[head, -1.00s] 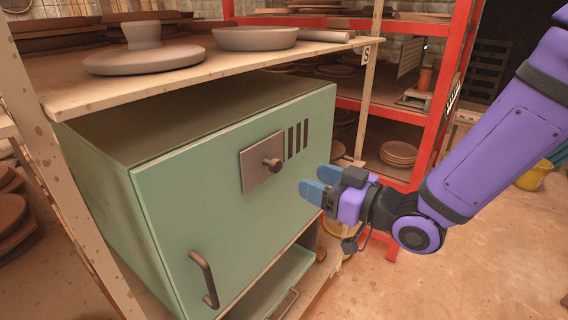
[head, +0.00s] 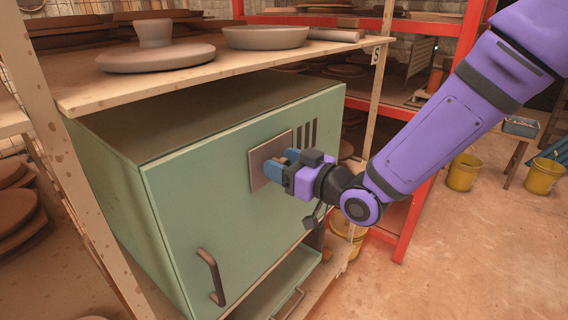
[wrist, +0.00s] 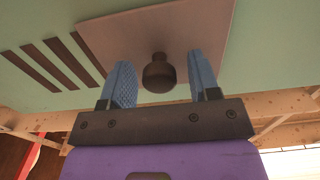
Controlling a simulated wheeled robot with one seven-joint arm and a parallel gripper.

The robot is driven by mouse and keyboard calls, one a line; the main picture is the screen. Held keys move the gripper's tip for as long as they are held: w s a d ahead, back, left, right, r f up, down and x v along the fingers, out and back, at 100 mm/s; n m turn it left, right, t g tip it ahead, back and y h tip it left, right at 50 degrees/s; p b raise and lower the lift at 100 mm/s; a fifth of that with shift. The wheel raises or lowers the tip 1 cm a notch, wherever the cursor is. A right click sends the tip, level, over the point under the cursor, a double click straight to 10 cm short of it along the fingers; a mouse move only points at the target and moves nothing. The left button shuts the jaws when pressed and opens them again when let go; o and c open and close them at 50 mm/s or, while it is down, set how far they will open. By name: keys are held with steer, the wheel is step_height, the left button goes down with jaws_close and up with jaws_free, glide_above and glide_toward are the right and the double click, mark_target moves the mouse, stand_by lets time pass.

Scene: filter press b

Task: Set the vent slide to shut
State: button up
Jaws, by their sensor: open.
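The vent slide is a brown-grey plate (head: 262,170) on the front of the green cabinet (head: 190,200), left of several dark vent slots (head: 308,133). In the wrist view the slide plate (wrist: 190,30) carries a dark round knob (wrist: 159,73), and the slots (wrist: 65,60) are uncovered beside it. My gripper (head: 275,165) is at the plate, its blue fingers hiding the knob in the head view. In the wrist view my gripper (wrist: 160,85) is open, with one finger on each side of the knob and a gap to both.
A shelf board (head: 220,70) with grey pottery (head: 155,55) overhangs the cabinet top. A dark handle (head: 211,277) sticks out low on the cabinet front. A red rack (head: 415,200) stands behind my arm. Open floor (head: 470,260) lies to the right.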

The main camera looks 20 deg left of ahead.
mark_target(304, 138)
jaws_close()
steer(key=w+d, duration=0.1)
steer(key=w, duration=0.2)
steer(key=w+d, duration=0.2)
steer(key=w, duration=0.2)
steer(key=w+d, duration=0.1)
steer(key=w, duration=0.3)
steer(key=shift+w+d, duration=0.2)
steer(key=shift+d, duration=0.2)
jaws_free()
steer(key=v, duration=1)
steer(key=shift+s+d, duration=0.15)
steer(key=shift+d, duration=0.2)
